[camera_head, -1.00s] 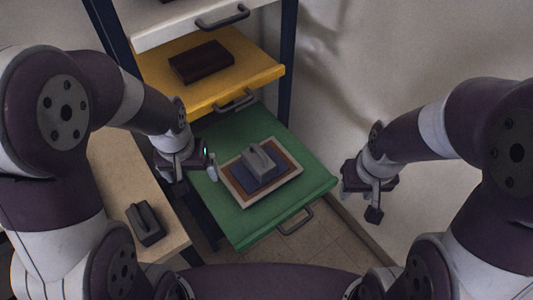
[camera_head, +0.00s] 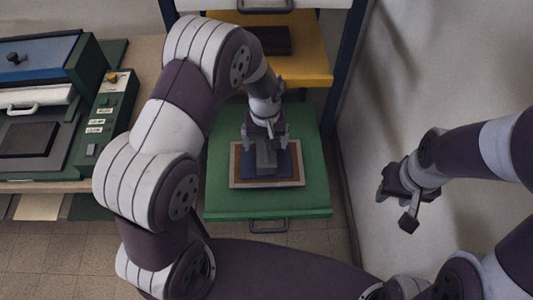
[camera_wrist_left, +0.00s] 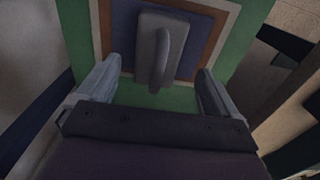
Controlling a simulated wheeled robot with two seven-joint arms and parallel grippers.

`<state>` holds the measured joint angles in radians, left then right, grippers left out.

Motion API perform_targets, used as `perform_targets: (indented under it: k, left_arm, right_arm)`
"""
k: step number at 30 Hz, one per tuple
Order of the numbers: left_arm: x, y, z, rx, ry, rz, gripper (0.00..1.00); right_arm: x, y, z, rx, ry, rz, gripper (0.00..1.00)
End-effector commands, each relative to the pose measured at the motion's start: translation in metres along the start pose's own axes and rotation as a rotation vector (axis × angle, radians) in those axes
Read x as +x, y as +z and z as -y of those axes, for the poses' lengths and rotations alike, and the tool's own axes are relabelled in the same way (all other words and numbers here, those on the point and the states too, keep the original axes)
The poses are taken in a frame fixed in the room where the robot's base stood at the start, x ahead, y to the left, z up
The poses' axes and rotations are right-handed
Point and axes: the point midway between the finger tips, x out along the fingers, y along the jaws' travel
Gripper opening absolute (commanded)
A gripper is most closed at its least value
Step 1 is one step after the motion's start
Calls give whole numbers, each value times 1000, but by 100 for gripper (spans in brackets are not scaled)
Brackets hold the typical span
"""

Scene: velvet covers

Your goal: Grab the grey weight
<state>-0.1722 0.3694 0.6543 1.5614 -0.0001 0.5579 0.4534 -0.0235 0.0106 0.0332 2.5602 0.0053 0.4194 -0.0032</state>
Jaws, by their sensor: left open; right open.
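The grey weight (camera_head: 266,158), a block with a raised handle, sits on a blue square (camera_head: 246,166) inside a brown and cream border on the green drawer (camera_head: 221,190). My left gripper (camera_head: 267,140) is open just above and behind the weight, partly hiding it. In the left wrist view, the grey weight (camera_wrist_left: 148,30) lies ahead between the two spread fingers (camera_wrist_left: 156,76), with its handle pointing along the view. No contact shows. My right gripper (camera_head: 394,207) is open and empty, off to the right near the wall.
A yellow drawer (camera_head: 309,64) with a dark book-like block (camera_head: 275,40) is above and behind. At left, a bench carries a green press-like device (camera_head: 40,100) and a control panel (camera_head: 105,110). A pale wall (camera_head: 440,70) bounds the right.

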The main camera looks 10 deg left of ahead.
Motion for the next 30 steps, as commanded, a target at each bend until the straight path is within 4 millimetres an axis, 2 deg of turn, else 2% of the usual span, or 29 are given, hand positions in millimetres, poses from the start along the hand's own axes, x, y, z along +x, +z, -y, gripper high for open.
perform_targets:
  k: [4, 8, 12, 19, 26, 27, 28, 30]
  left_arm:
    - [16, 0, 0, 1, -1, 2, 94]
    - [40, 1, 2, 1, -2, 4, 94]
    - [60, 0, 2, 1, 0, 0, 94]
    - [63, 0, 2, 1, 1, -2, 94]
    - [62, 0, 2, 1, 1, -2, 19]
    - [62, 0, 2, 1, 1, -2, 6]
    - [62, 0, 2, 1, 1, -1, 0]
    - [60, -2, 1, 1, 3, -6, 0]
  right_arm:
    - [-4, 0, 0, 0, 0, 0, 43]
    - [-13, -2, 0, 0, 0, 0, 43]
    - [-13, -2, 0, 0, 0, 0, 43]
    - [-12, -2, 0, 0, 0, 0, 43]
    - [-12, -1, 0, 0, 0, 0, 43]
    - [-12, -2, 0, 0, 0, 0, 43]
    - [-12, -2, 0, 0, 0, 0, 43]
    - [-12, -2, 0, 0, 0, 0, 43]
